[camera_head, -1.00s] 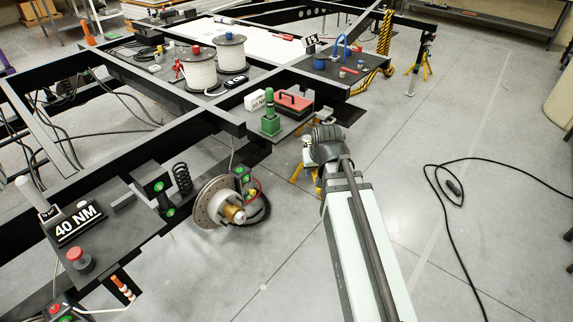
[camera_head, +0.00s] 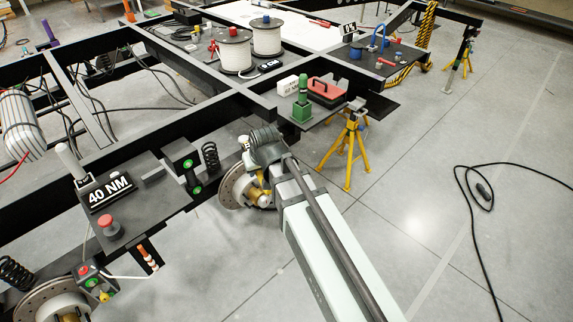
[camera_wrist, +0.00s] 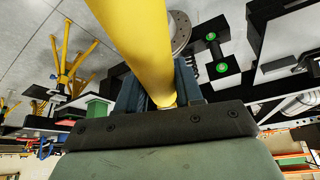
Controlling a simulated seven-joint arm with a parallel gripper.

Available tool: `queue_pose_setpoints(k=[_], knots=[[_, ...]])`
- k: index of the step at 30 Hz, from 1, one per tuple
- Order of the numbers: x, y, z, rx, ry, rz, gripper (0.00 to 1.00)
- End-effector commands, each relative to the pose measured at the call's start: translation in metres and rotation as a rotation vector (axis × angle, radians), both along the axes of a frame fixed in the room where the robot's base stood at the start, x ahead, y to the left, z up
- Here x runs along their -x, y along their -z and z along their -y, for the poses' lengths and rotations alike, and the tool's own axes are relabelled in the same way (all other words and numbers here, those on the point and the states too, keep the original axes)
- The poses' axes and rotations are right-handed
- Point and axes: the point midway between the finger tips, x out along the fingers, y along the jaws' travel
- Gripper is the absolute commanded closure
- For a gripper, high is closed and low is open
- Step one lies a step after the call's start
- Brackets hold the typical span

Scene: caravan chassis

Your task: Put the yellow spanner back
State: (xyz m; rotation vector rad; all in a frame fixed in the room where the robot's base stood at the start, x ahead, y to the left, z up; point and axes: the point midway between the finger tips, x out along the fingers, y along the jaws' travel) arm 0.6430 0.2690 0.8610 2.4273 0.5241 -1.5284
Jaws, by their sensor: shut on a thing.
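The yellow spanner (camera_wrist: 138,42) fills the upper middle of the wrist view as a thick, smooth yellow bar running from the top edge down to the jaws. My gripper (camera_wrist: 160,92) is shut on it; only parts of the dark blue-grey fingers show beside the bar. The far part of the spanner is out of frame. In the head view my gripper is mostly hidden by my own wrist, which overlaps the brake disc (camera_head: 234,187). I cannot clearly make out the spanner in the head view.
A dark shelf with a "40 NM" block (camera_head: 110,192) and red button (camera_head: 106,222) lies left of the disc. A yellow axle stand (camera_head: 349,150) stands right, near a green block (camera_head: 302,112) and red case (camera_head: 327,91). Open floor with a black cable (camera_head: 480,190) lies right.

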Motion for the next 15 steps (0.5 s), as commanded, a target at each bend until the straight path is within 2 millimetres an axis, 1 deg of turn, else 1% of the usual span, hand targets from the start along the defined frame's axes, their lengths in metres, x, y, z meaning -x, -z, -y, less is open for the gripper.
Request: queue_pose_setpoints(k=[1, 5, 6, 11, 15], knots=[[-0.001, 0.001, -0.019, -0.001, -0.025, 0.002, 1.0], [0.003, 0.006, -0.062, -0.002, -0.085, 0.004, 1.0], [0.004, 0.008, -0.076, -0.002, -0.104, 0.004, 1.0], [0.01, 0.016, -0.132, -0.002, -0.177, 0.003, 1.0], [0.015, 0.022, -0.185, -0.004, -0.24, 0.005, 1.0]])
